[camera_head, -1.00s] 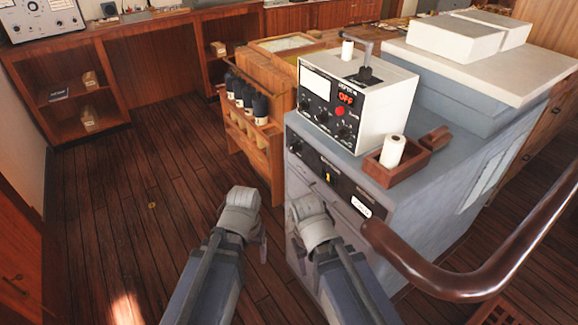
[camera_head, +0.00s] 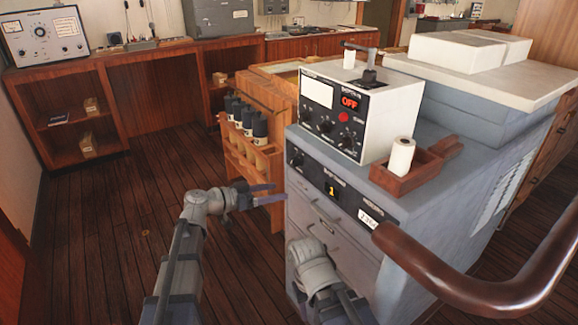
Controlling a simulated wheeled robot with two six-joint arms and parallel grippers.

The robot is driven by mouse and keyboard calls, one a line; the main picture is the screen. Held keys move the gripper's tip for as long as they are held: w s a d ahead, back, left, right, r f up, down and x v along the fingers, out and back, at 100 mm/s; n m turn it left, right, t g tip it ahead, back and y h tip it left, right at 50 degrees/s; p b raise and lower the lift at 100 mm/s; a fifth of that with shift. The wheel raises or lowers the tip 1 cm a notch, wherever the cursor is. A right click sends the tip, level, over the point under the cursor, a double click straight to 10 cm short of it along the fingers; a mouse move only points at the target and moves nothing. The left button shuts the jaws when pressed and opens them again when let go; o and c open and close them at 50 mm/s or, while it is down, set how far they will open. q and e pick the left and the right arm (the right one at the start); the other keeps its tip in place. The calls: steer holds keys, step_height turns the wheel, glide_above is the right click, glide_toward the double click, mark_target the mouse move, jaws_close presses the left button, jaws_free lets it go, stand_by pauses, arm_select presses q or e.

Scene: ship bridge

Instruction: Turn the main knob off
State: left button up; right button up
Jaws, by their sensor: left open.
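A white instrument box (camera_head: 379,119) with a black front panel stands on the grey console (camera_head: 455,160). I cannot tell which knob is the main one.
A brown handrail (camera_head: 480,289) curves across the right front. A small wooden tray (camera_head: 404,181) with a white roll (camera_head: 401,156) sits on the console. A wooden rack (camera_head: 252,156) with dark bottles stands left of the console. The floor at left is clear.

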arm_select(q)
steer(key=t+h, duration=0.1)
steer(key=t, duration=0.1)
glide_toward(291, 164)
steer(key=x, duration=0.2)
steer(key=shift+m, duration=0.4)
steer(key=shift+x, duration=3.75)
steer(key=shift+w+a, duration=0.1)
steer(key=shift+f, duration=0.1)
jaws_close()
